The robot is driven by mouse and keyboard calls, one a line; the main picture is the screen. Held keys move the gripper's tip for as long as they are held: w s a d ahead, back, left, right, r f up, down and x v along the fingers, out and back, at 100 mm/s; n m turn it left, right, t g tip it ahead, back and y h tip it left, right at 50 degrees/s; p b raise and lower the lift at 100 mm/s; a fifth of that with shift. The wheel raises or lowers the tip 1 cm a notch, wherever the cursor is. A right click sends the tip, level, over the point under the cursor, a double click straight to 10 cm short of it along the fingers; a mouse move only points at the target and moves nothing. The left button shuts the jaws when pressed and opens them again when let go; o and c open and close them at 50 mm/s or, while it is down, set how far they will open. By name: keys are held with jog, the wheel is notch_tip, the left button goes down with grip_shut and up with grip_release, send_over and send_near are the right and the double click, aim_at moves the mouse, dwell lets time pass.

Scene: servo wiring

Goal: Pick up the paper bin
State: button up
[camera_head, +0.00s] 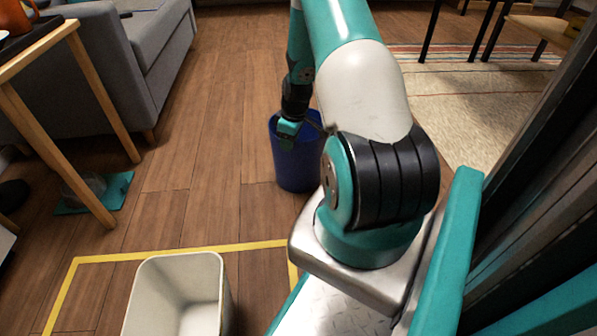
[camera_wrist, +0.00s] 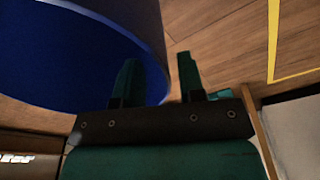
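A round blue bin (camera_head: 296,165) stands upright on the wooden floor behind my arm's base in the head view. It fills the upper left of the wrist view (camera_wrist: 60,60), where its open mouth and rim show. My gripper (camera_head: 288,132) is at the bin's left rim. In the wrist view its two green fingers (camera_wrist: 158,80) are apart, one over the bin's mouth and the other outside against the floor. The rim's edge passes between them, and I see no finger closed on it. Part of the bin is hidden by my arm.
A white rectangular bin (camera_head: 181,290) stands inside a yellow tape outline (camera_head: 150,254) at the front. A grey sofa (camera_head: 140,60) and a wooden table (camera_head: 100,90) are at left. A rug (camera_head: 470,110) and chair legs are at right. Floor left of the blue bin is clear.

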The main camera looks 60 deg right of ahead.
aim_at(287, 156)
jog(key=f, duration=0.1)
jog(key=f+b, duration=0.1)
jog(key=f, duration=0.1)
jog(key=shift+w, duration=0.25)
grip_shut()
jog(key=shift+a, duration=0.1)
dwell(1.0)
